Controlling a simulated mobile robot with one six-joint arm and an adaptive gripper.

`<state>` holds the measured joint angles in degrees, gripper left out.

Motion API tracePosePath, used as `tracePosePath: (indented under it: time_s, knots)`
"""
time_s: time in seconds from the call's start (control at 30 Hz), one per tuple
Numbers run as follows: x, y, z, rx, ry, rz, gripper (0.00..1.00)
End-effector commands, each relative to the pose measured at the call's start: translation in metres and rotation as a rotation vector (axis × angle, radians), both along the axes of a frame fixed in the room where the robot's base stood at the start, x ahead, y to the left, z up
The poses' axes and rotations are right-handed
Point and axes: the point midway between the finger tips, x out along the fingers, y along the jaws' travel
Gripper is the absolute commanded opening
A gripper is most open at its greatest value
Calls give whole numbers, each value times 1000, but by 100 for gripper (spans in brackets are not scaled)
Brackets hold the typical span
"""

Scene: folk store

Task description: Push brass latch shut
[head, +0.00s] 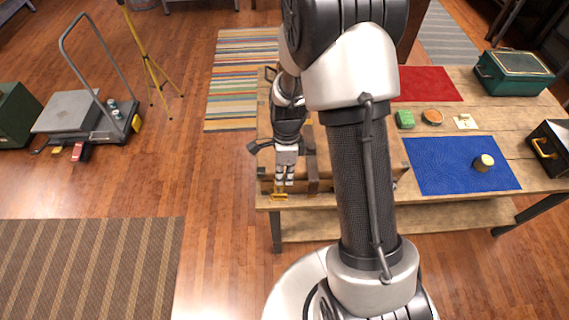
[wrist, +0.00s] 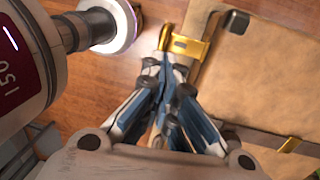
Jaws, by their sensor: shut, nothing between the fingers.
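The brass latch (head: 279,196) is at the front left edge of the wooden table, on the near side of a brown box-like piece (head: 325,172) partly hidden by my arm. In the wrist view the brass latch (wrist: 188,46) shows as a yellow plate with an upright tab at its left end. My gripper (head: 284,184) points down just above the latch in the head view. In the wrist view my gripper (wrist: 166,70) is shut and empty, its tips close beside the latch. I cannot tell whether they touch.
A second brass piece (wrist: 289,145) sits on a dark strap at lower right of the wrist view.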

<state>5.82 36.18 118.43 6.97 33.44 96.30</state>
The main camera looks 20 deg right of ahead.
Motion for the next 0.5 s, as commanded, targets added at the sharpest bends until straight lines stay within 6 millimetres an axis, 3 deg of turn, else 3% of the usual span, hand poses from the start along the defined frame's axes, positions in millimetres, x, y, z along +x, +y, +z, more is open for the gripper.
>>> tracePosePath:
  time_s: [0.03, 0.2, 0.5]
  knots:
    - [-3, 1, -12, 0, 4, 0, 0]
    - [-5, 3, -37, 1, 3, 0, 0]
    - [-7, 4, -50, 0, 0, 1, 0]
